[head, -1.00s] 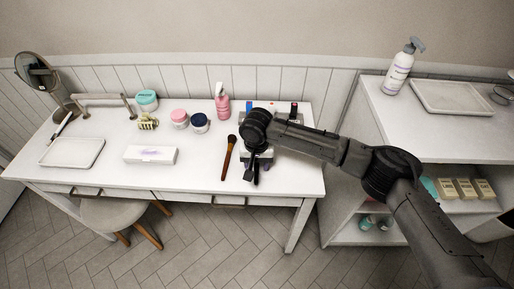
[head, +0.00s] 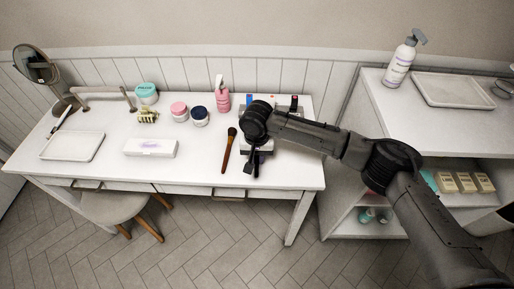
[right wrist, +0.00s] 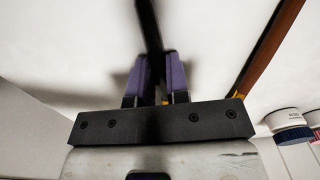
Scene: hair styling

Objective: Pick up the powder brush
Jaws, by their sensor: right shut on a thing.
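My right gripper (head: 253,165) is low over the right part of the white table, its jaws mostly hidden under my wrist. In the right wrist view its purple fingers (right wrist: 161,75) are shut on a thin black handle (right wrist: 149,25). The far end of that handle is out of view, so I cannot tell whether it is the powder brush. A brush with a brown handle and dark bristles (head: 228,147) lies on the table just left of the gripper. Its brown handle also shows in the right wrist view (right wrist: 268,50), apart from the fingers. My left gripper is not in view.
A pink bottle (head: 223,101), several jars, a white box (head: 150,148), a tray (head: 72,147) and a round mirror (head: 35,66) stand on the table (head: 200,172). Small coloured items (head: 293,103) are behind my wrist. A shelf unit (head: 450,132) stands at right.

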